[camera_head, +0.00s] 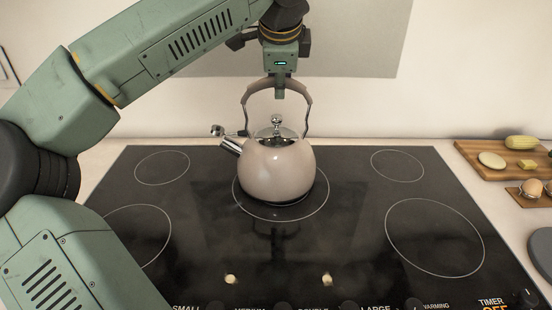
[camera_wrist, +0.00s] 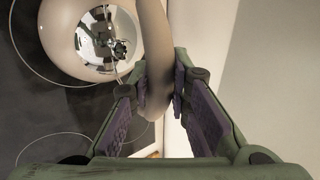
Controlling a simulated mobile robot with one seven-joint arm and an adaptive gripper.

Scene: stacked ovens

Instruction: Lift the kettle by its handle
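The pale, glossy kettle (camera_head: 277,172) stands upright on the centre-back burner of the black cooktop. It has a shiny lid knob and a spout pointing left. Its arched handle (camera_head: 306,103) rises above the lid to my gripper (camera_head: 279,91). In the wrist view, the handle (camera_wrist: 153,85) lies between the two purple-padded fingers of my gripper (camera_wrist: 160,88), which look closed against its sides. The far contact faces are partly hidden. The kettle body (camera_wrist: 85,35) and shiny lid show at upper left in that view.
The black glass cooktop (camera_head: 350,220) is otherwise clear, with several empty burner rings. A wooden board (camera_head: 490,168) with food pieces lies at right, beside a smaller board with an egg. A pale wall (camera_head: 450,80) stands close behind.

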